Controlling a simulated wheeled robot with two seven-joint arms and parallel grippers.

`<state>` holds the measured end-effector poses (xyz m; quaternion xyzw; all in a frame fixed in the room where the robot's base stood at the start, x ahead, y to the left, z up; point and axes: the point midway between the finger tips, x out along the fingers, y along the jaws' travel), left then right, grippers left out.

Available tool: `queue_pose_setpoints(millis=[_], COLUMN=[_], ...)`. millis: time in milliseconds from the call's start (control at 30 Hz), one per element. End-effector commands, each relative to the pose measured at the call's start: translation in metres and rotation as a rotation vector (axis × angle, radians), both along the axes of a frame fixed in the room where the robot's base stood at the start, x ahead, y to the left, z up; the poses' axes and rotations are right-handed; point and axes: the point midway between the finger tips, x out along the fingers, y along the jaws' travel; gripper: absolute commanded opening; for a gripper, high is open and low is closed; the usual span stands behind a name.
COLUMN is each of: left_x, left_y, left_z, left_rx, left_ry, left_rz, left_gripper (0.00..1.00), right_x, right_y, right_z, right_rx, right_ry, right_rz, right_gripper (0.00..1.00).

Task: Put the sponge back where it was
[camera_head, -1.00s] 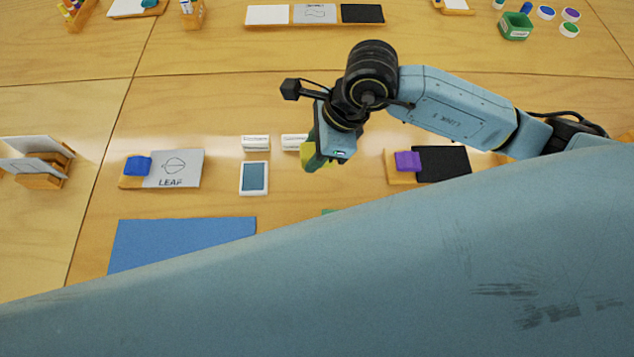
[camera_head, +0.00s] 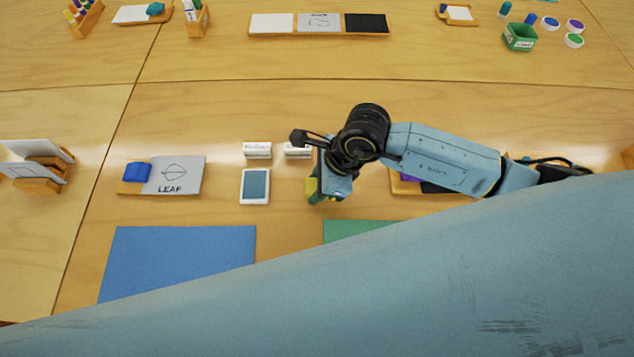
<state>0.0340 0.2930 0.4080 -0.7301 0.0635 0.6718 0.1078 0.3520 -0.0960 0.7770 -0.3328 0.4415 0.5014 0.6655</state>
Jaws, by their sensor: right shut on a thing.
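My right gripper (camera_head: 322,195) is shut on a small yellow and green block, which looks like the sponge (camera_head: 311,190). It holds it over the table between the white tablet-like card (camera_head: 255,186) and the right tray (camera_head: 397,186). The gripper hides most of the sponge, and I cannot tell whether it touches the table. A blue block (camera_head: 136,172) sits on the left tray beside a card marked LEAF (camera_head: 174,175). A purple block on the right tray is mostly hidden behind my right arm. My left gripper is not in view.
Two small white labelled blocks (camera_head: 257,150) stand just behind the gripper. A blue mat (camera_head: 180,262) and a green mat (camera_head: 350,231) lie in front. A card stand (camera_head: 38,170) is at far left. My large blue arm link covers the lower right.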

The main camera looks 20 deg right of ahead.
Motion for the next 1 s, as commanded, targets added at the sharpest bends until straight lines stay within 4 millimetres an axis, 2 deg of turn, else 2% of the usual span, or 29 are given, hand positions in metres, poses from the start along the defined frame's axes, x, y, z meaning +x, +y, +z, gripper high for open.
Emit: queue_pose_setpoints(millis=[167,200,333,600,733,1000], left_x=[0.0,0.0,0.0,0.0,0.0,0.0], left_y=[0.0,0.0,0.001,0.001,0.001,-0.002], left_z=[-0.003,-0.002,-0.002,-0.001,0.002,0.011], left_rx=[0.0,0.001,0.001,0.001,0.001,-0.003], left_ry=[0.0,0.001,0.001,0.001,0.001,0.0], left_rz=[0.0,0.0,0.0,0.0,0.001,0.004], left_gripper=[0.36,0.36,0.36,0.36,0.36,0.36], right_x=[0.0,0.0,0.0,0.0,0.0,-0.005], right_y=[0.0,0.0,0.0,0.0,-0.003,-0.023], right_z=[-0.003,-0.002,-0.002,-0.001,0.006,0.057], right_rx=[0.0,0.0,0.0,0.0,-0.001,-0.001], right_ry=[0.0,0.0,0.0,0.0,-0.002,-0.005], right_rz=[0.0,0.0,-0.001,-0.001,-0.001,-0.001], right_gripper=[0.11,0.41,0.57,0.57,0.57,0.57])
